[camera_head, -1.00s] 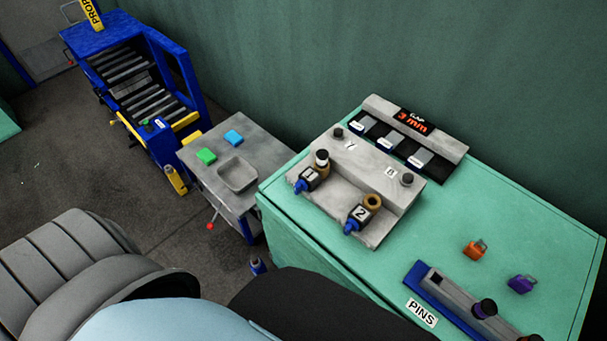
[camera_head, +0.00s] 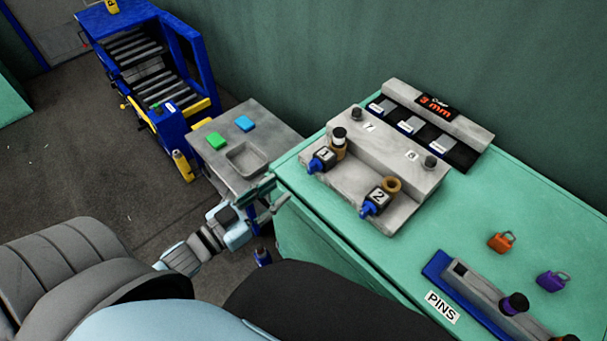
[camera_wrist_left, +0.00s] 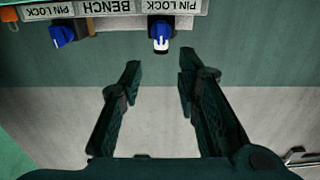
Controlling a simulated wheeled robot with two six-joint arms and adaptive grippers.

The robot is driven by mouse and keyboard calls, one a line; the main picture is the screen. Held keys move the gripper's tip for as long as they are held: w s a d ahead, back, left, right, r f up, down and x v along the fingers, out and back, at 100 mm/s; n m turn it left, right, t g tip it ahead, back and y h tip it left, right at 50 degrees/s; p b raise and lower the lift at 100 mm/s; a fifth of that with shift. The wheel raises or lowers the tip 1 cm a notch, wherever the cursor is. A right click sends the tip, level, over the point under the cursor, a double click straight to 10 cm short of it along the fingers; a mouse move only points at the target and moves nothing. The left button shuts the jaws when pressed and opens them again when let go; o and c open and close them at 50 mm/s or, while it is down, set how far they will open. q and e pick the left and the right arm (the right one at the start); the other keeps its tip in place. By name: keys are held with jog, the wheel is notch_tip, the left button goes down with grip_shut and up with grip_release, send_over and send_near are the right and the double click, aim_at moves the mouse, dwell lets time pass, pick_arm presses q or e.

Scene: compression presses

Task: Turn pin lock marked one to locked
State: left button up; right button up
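The pin lock marked one (camera_head: 321,159) is a dark block with a white "1" and a blue knob, at the left front of the grey fixture (camera_head: 340,183). A similar lock marked two (camera_head: 375,200) is to its right. My left gripper (camera_head: 268,196) is left of the fixture and lower, clear of the locks. In the left wrist view it is open and empty (camera_wrist_left: 157,72). A blue knob with a white mark (camera_wrist_left: 160,38) shows just beyond its fingertips, under an upside-down "PIN LOCK" label; its number is not visible. Another blue knob (camera_wrist_left: 62,36) is further left. My right gripper is out of view.
The fixture stands on a green bench (camera_head: 320,220). A grey side table (camera_head: 205,165) with green and blue blocks is left of it. Orange (camera_head: 501,242) and purple (camera_head: 552,281) padlocks and a pin rack (camera_head: 490,303) lie on the right of the bench.

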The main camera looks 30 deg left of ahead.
aim_at(309, 167)
pick_arm(q)
jog(key=p+x, duration=0.3)
jog(key=x, duration=0.5)
jog(key=shift+w+d, duration=0.1)
jog(key=shift+w, duration=0.25)
jog(key=shift+w+d+f+p, duration=0.1)
jog(key=shift+w+p, duration=0.2)
jog(key=shift+w, duration=0.05)
grip_shut()
